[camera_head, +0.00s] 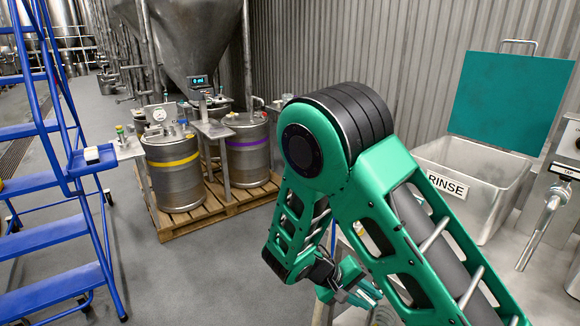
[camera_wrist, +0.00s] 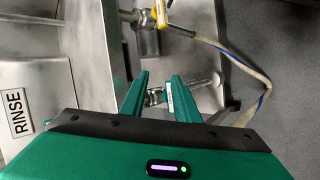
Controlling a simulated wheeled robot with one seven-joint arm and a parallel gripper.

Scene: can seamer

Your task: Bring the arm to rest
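My green arm (camera_head: 405,225) is bent at a high elbow in the head view, with its forearm hanging down. My gripper (camera_wrist: 160,76) shows in the wrist view with its two green fingers apart and nothing clearly held between them. A metal pipe or fitting (camera_wrist: 155,97) shows in the gap and seems to lie beyond the fingers. In the head view my gripper (camera_head: 362,292) is low at the bottom centre, partly hidden by my own arm.
An open RINSE bin (camera_head: 470,205) with a teal lid stands right, beside a tap (camera_head: 545,215). A blue ladder (camera_head: 50,235) is at left. A hose (camera_wrist: 245,65) crosses the wrist view. Floor between ladder and pallet is clear.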

